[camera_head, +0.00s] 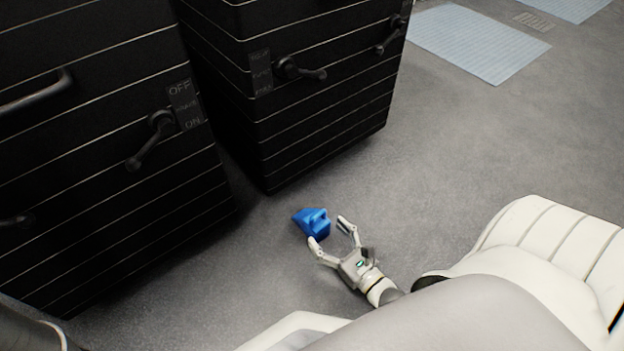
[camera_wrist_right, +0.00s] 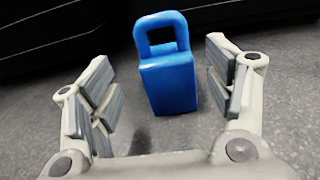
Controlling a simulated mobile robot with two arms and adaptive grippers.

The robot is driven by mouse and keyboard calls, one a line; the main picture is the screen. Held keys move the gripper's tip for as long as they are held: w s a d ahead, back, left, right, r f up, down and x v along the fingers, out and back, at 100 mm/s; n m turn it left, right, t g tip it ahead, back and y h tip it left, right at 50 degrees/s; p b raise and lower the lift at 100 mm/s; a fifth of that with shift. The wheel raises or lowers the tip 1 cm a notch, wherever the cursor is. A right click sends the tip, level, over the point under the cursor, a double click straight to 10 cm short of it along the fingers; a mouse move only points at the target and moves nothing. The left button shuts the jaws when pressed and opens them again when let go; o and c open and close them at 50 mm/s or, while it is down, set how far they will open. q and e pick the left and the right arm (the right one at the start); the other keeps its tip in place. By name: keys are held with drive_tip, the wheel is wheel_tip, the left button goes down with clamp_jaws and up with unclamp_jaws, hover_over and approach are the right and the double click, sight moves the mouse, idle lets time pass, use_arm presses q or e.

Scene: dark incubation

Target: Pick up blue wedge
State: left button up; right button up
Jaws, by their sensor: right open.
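The blue wedge (camera_head: 312,222) lies on the grey floor near the foot of the black cabinets in the head view. It has a loop-shaped handle, which shows in the right wrist view, where the wedge (camera_wrist_right: 168,82) sits between and slightly beyond the finger pads. My right gripper (camera_head: 333,232) is open, its fingers spread toward the wedge. In the right wrist view the gripper (camera_wrist_right: 160,95) has a visible gap between each pad and the wedge, and it holds nothing. My left gripper is not in view.
A black cabinet (camera_head: 310,120) with lever handles stands just behind the wedge. Another black cabinet (camera_head: 100,170) with OFF and ON labels stands to the left. The floor (camera_head: 440,170) to the right is clear, with a light blue panel (camera_head: 480,42) farther back.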

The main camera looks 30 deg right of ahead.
sight(310, 213)
drive_tip(key=shift+w+f+b, duration=0.1)
drive_tip(key=shift+w+b, duration=0.3)
drive_tip(key=shift+w, duration=0.85)
drive_tip(key=w+b, duration=0.3)
drive_tip(key=w, duration=0.1)
drive_tip(key=shift+f, duration=0.1)
drive_tip(key=shift+w+r, duration=0.2)
drive_tip(key=shift+w, duration=0.35)
drive_tip(key=shift+c, duration=0.4)
clamp_jaws()
